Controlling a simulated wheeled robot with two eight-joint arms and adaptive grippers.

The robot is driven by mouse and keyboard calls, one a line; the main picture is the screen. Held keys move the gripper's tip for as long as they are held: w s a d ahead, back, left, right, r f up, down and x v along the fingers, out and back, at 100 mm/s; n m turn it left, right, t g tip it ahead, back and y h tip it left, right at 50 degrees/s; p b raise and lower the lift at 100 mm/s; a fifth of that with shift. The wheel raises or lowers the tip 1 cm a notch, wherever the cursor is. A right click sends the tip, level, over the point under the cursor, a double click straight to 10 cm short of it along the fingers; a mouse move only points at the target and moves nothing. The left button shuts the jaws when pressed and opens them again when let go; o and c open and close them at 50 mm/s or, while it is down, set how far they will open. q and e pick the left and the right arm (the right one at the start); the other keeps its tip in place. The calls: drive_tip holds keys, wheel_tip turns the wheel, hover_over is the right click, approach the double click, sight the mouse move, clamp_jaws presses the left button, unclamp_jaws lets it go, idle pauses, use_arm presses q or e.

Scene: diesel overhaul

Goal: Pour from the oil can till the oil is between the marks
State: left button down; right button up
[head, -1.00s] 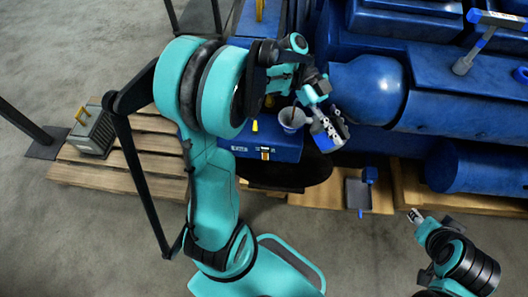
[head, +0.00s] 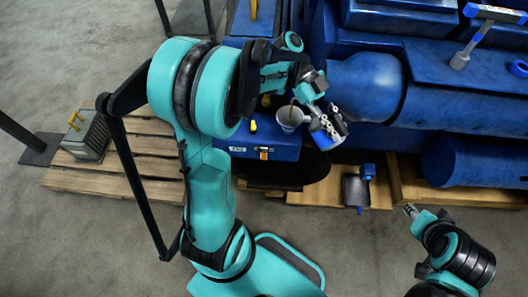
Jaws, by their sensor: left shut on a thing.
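My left gripper (head: 333,118) is shut on the oil can (head: 324,138), a blue and white can held tilted at the right side of a grey funnel (head: 289,118). The gripper hides part of the can. A thin brown streak shows above and inside the funnel; it looks like oil, but the can's spout is hard to make out. The funnel stands on the blue engine block (head: 268,147). The oil level and its marks cannot be seen. My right gripper (head: 410,210) is at the lower right, away from the can; its fingers are too small to judge.
A large blue cylinder (head: 365,88) is close right of the can. A grey canister (head: 86,138) sits at the left.

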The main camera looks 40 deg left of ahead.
idle(0.3)
use_arm(q)
drive_tip(key=shift+a+r+b, duration=0.1)
drive_tip(key=shift+b, duration=0.35)
use_arm(e)
drive_tip(key=shift+f, duration=0.4)
use_arm(q)
drive_tip(key=shift+w, duration=0.1)
use_arm(e)
drive_tip(key=shift+a, duration=0.1)
idle(0.4)
use_arm(q)
drive_tip(key=shift+r, duration=0.1)
drive_tip(key=shift+a+r+h, duration=0.1)
drive_tip(key=shift+a+h, duration=0.15)
drive_tip(key=shift+h, duration=0.05)
drive_tip(key=shift+d, duration=0.1)
use_arm(e)
drive_tip(key=shift+s+a+f, duration=0.15)
drive_tip(key=shift+s+a, duration=0.05)
drive_tip(key=shift+a, duration=0.25)
drive_tip(key=shift+s+a+f, duration=0.1)
drive_tip(key=shift+s+a, duration=0.05)
drive_tip(key=shift+a, duration=0.3)
use_arm(q)
drive_tip(key=shift+d, duration=0.1)
use_arm(e)
drive_tip(key=shift+d, duration=0.1)
